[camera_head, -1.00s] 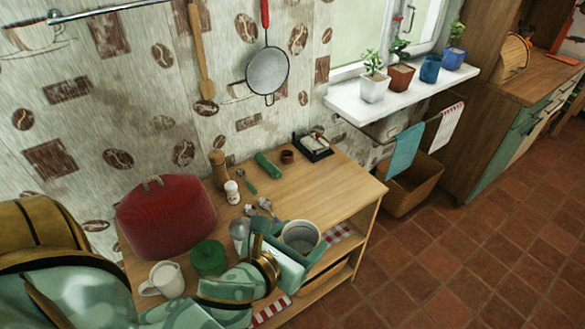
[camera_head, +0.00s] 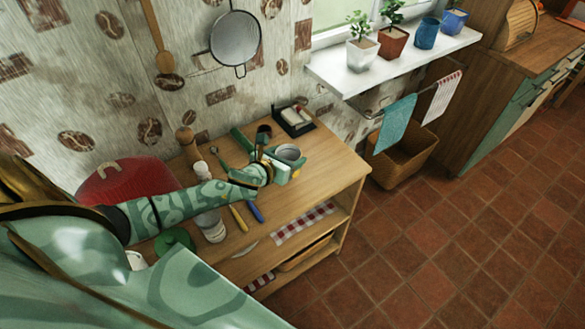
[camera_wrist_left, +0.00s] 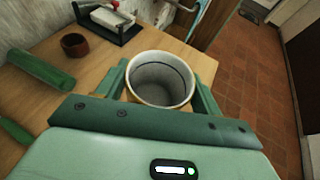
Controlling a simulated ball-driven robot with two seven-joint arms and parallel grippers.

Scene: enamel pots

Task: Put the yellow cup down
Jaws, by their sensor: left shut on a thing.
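The yellow cup (camera_head: 289,153) is between the fingers of my left gripper (camera_head: 280,168), over the right part of the wooden table (camera_head: 335,168). In the left wrist view the cup (camera_wrist_left: 160,80) shows a pale yellowish rim and a grey inside, with its opening towards the camera. The left gripper's fingers (camera_wrist_left: 162,88) are shut on it, one on each side. The cup's base is hidden, so I cannot tell whether it touches the table top. My right gripper is not in view.
A black tray (camera_head: 294,122) with white things stands behind the cup. A small brown bowl (camera_wrist_left: 75,45) and a green cylinder (camera_wrist_left: 40,68) lie left in the wrist view. A metal tin (camera_head: 210,226) and yellow- and blue-handled tools are nearer. The table's right end is bare.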

